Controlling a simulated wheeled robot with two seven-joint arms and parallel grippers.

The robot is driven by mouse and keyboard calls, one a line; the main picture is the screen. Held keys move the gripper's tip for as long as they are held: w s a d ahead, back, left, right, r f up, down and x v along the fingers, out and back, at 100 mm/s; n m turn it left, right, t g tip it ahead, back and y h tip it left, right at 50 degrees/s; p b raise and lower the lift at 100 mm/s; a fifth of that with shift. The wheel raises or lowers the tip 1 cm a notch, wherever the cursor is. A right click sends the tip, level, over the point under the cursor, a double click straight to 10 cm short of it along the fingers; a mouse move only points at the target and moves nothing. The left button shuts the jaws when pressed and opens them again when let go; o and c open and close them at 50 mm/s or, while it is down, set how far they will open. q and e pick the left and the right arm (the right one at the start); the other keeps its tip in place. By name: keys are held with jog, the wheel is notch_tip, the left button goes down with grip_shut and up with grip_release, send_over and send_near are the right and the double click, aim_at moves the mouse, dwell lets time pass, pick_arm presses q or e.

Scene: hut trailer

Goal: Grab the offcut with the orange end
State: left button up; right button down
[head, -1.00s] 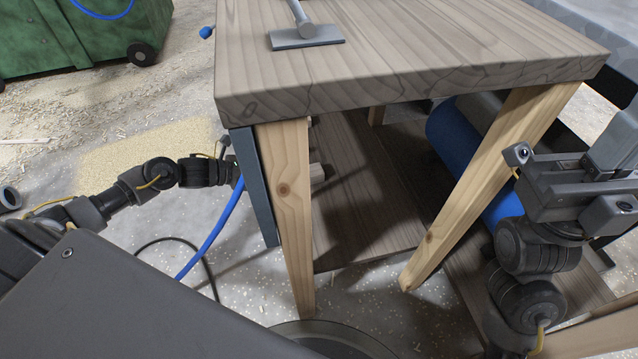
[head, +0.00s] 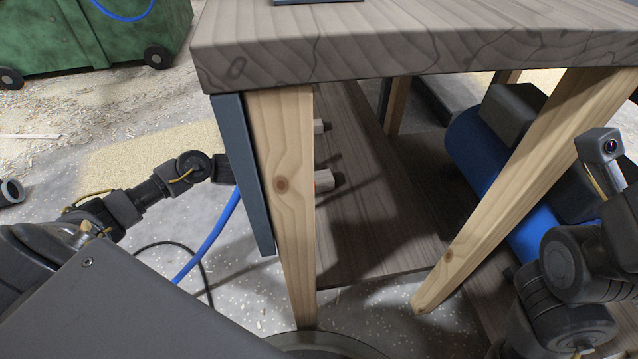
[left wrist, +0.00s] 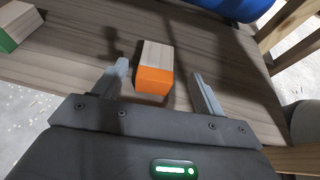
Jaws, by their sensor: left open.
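The offcut with the orange end (left wrist: 154,78) is a short pale wood block lying on the lower wooden shelf. In the left wrist view its orange face points toward my gripper. My left gripper (left wrist: 158,84) is open, with one finger on each side of the block's near end and gaps visible on both sides.
A green-ended offcut (left wrist: 14,26) lies to the left on the shelf (left wrist: 75,55). The thick tabletop (head: 420,50), front leg (head: 283,200) and dark panel (head: 243,175) stand close by. A blue cylinder (head: 475,150) is at the right. A blue hose (head: 212,240) hangs near my left arm.

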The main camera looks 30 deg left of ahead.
aim_at(320, 177)
pick_arm(q)
jog(key=b+x, duration=0.3)
jog(key=x, duration=0.1)
jog(key=shift+w+a+f, duration=0.15)
jog(key=shift+a, duration=0.05)
jog(key=shift+w+d, duration=0.35)
jog(key=shift+d, duration=0.05)
jog(key=shift+c, duration=0.4)
jog(key=c, duration=1)
